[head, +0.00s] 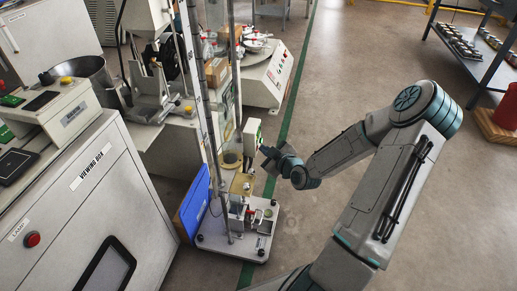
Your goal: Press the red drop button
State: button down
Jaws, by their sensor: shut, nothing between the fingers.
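A drop-test stand (262,243) with a white base and tall upright rods stands on the floor near the centre. A small red spot (267,213) shows low on the stand's base. My gripper (266,156) is just right of and below the green-faced box, pointing left. It looks shut and empty; whether it touches the box, I cannot tell.
A blue panel (195,206) leans left of the stand. A white cabinet labelled VIEWING BOX (120,190) has a separate red button marked LAMP (32,239). A bench with machines stands behind. Open floor (340,75) lies to the right, with a dark table (480,62) at far right.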

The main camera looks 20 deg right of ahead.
dwell(0.3)
jog(key=shift+s+d, duration=0.5)
jog(key=shift+d, duration=0.2)
jog(key=shift+s+d+p, duration=0.25)
jog(key=shift+s+d, duration=0.45)
jog(key=shift+d, duration=0.35)
jog(key=shift+s+d+p, duration=0.25)
jog(key=shift+s+d, duration=0.45)
jog(key=shift+d, duration=0.3)
